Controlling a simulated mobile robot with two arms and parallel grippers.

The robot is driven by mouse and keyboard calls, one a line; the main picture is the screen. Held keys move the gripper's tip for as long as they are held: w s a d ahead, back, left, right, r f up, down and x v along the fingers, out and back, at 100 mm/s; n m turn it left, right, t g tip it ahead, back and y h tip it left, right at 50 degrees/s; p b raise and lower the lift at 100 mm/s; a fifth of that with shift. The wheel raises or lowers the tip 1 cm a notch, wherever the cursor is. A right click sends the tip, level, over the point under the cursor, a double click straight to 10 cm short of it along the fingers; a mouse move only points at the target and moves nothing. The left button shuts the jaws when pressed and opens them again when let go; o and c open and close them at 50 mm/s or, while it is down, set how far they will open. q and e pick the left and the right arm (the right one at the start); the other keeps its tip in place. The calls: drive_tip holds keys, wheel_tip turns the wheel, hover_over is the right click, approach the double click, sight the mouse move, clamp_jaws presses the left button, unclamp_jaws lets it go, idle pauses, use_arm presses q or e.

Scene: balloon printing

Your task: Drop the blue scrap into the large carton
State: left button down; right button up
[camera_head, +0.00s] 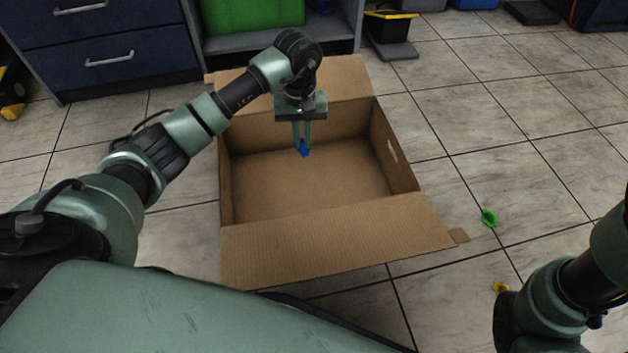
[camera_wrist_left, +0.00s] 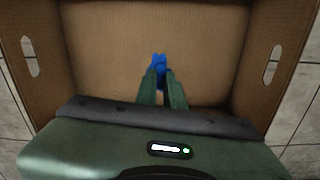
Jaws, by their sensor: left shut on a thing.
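The large carton (camera_head: 330,258) stands open on the tiled floor, its flaps folded out. Its bare inside floor (camera_wrist_left: 150,32) fills much of the left wrist view. My left gripper (camera_head: 302,143) is over the carton's opening, pointing down. It is shut on the blue scrap (camera_head: 304,151), which shows between and beyond the fingertips in the left wrist view (camera_wrist_left: 158,62). The scrap hangs over the carton's inside, apart from its walls. My right arm shows at the lower right of the head view, but its gripper is outside the picture.
A green scrap (camera_head: 489,217) and a yellow scrap (camera_head: 500,287) lie on the floor right of the carton. A blue drawer cabinet (camera_head: 115,45) and a shelf with a green bin (camera_head: 250,14) stand behind. Floor at the right is mostly clear.

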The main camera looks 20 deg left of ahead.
use_arm(q)
drive_tip(key=c, duration=1.4)
unclamp_jaws()
drive_tip(key=shift+c, duration=0.2)
wheel_tip(320, 180, up, 8)
drive_tip(key=p, duration=0.5)
drive_tip(key=shift+f, duration=0.1)
